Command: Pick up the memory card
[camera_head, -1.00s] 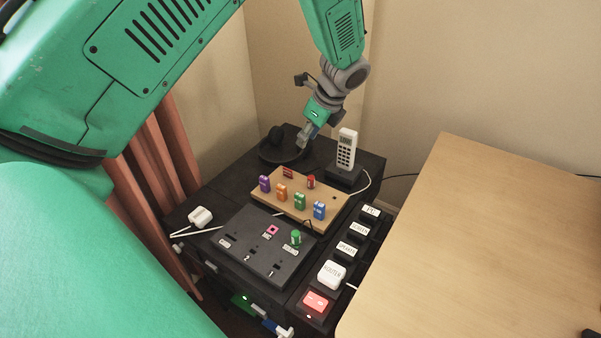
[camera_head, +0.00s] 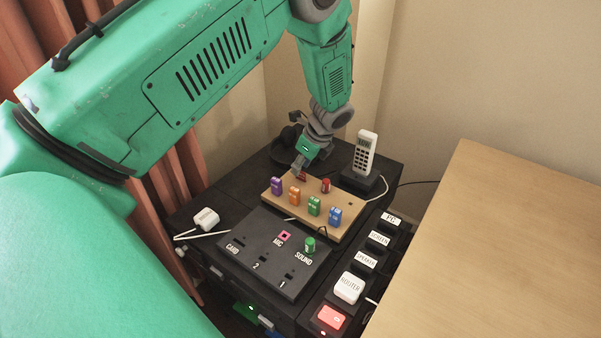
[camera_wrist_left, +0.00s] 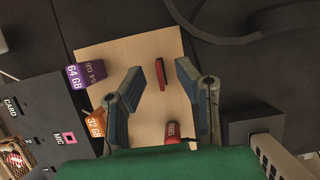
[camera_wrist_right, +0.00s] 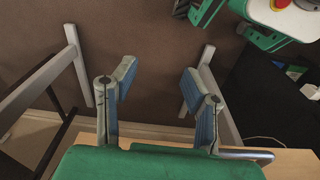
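The memory card, a thin dark red piece, stands on the wooden board (camera_head: 341,232) towards its back edge. In the left wrist view the red piece (camera_wrist_left: 187,80) shows between my left gripper's fingers, close to the right finger. My left gripper (camera_head: 300,172) is open, pointing down just above the card. I cannot tell whether a finger touches it. It also shows in the left wrist view (camera_wrist_left: 160,95). My right gripper (camera_wrist_right: 158,85) is open and empty, away from the board.
Purple (camera_head: 277,186), orange (camera_head: 295,196), green (camera_head: 314,206) and blue (camera_head: 335,216) sticks stand along the board's front, with a red piece (camera_head: 326,186) behind. A white phone (camera_head: 364,152) stands right. A black slotted panel (camera_head: 262,262) lies in front; a wooden desk (camera_head: 500,250) fills the right.

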